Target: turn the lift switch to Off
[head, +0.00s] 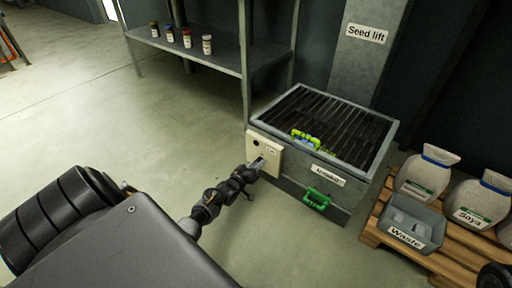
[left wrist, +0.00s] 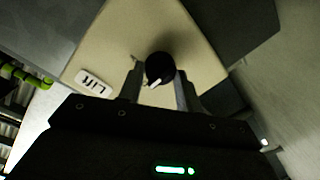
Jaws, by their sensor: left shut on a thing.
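The lift switch is a round black knob (left wrist: 160,68) with a white pointer mark, on a cream panel (head: 265,150) at the left front corner of the grey intake box (head: 340,187). A white "Lift" label (left wrist: 94,83) is beside it in the left wrist view. My left gripper (left wrist: 158,90) is shut on the knob, one finger on each side of it. In the head view my left gripper (head: 258,164) reaches the panel and hides most of the knob. I cannot read any On or Off marks.
A shelf (head: 215,50) with several jars stands behind. A pallet (head: 440,262) with sacks and a waste bin (head: 412,222) is at right. Floor at left is clear.

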